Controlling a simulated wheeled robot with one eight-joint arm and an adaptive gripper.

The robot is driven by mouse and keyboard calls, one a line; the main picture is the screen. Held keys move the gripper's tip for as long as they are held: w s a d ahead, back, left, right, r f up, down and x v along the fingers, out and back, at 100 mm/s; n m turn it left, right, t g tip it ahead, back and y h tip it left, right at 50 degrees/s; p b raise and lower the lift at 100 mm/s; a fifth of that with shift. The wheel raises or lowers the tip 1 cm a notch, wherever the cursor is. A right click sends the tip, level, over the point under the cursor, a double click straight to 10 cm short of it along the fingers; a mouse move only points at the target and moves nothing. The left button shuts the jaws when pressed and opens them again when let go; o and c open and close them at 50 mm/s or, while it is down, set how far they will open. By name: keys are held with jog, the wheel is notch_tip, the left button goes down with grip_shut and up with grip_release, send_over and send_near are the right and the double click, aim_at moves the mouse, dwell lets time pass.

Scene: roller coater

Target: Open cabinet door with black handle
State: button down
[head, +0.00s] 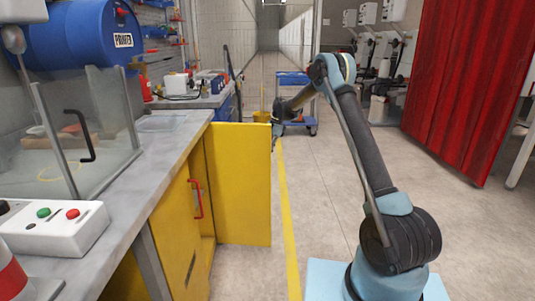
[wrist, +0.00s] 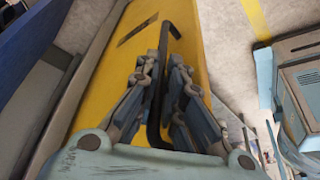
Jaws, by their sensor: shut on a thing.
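The yellow cabinet door (head: 240,185) stands swung open from the counter, and its broad inner face is toward the head camera. The wrist view shows the door's outer face (wrist: 126,45) with a long black handle (wrist: 163,45) on it. My gripper (wrist: 165,72) has its fingers on either side of the handle and is shut on it. In the head view my arm reaches past the door's free edge. The handle and fingertips are mostly hidden behind the door there.
A nearer yellow cabinet front with a red handle (head: 196,198) sits under the grey counter (head: 160,165). A blue cart (head: 293,100) stands farther back. A red curtain (head: 465,90) hangs at right. The floor between is clear.

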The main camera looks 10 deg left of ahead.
jog(key=shift+s+a, duration=0.2)
jog(key=shift+a, duration=0.25)
jog(key=c, duration=1.8)
grip_release()
jog(key=shift+o, duration=0.6)
jog(key=shift+d, duration=0.2)
jog(key=v, duration=1.2)
jog(key=shift+w, duration=0.1)
